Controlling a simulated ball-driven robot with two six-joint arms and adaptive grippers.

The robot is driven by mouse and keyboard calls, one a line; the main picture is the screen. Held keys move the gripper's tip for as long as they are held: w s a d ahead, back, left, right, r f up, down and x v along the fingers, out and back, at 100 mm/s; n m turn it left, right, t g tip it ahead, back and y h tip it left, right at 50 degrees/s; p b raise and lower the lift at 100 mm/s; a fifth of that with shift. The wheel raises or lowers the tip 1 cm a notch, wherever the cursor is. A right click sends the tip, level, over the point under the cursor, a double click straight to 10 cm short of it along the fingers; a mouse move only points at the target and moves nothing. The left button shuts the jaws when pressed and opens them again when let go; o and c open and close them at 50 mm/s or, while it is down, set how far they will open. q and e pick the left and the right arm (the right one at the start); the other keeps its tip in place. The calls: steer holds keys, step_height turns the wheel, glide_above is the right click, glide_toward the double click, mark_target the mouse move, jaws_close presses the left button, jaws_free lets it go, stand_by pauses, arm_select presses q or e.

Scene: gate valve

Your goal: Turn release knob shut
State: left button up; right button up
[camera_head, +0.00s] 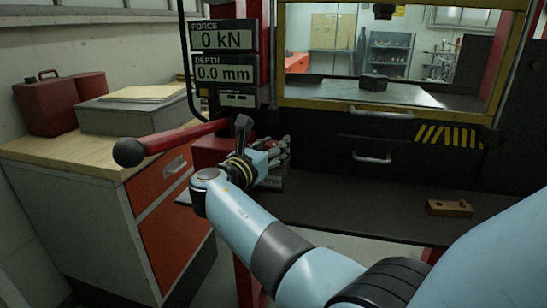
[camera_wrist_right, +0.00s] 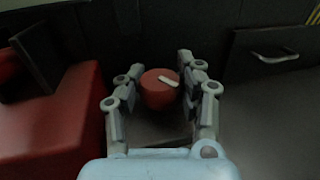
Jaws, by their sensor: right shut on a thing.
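The release knob (camera_wrist_right: 158,92) is a round red knob with a white mark across its face, in the middle of the right wrist view. My right gripper (camera_wrist_right: 160,88) has its grey fingers on either side of the knob and is shut on it. In the head view my right gripper (camera_head: 284,150) is at the red pump body (camera_head: 208,150), under the display panels, and the knob is hidden there. My left gripper is not in view.
A red lever with a black ball end (camera_head: 128,152) sticks out left beside my wrist. Displays (camera_head: 222,41) read 0 kN and 0.0 mm. A wooden block (camera_head: 450,208) lies on the dark shelf at right. A workbench (camera_head: 70,150) stands at left.

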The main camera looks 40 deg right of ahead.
steer(key=shift+a+f+m+g+h+b, duration=0.15)
steer(key=shift+m+g+h+b, duration=0.1)
steer(key=shift+m+g+b, duration=0.25)
steer(key=shift+d+f+m+g+h+b, duration=0.1)
steer(key=shift+m+g+h+b, duration=0.25)
steer(key=shift+g, duration=0.25)
steer(key=o, duration=1.2)
steer(key=shift+a+r, duration=0.1)
steer(key=shift+r, duration=0.05)
steer(key=shift+o, duration=0.2)
steer(key=shift+r, duration=0.1)
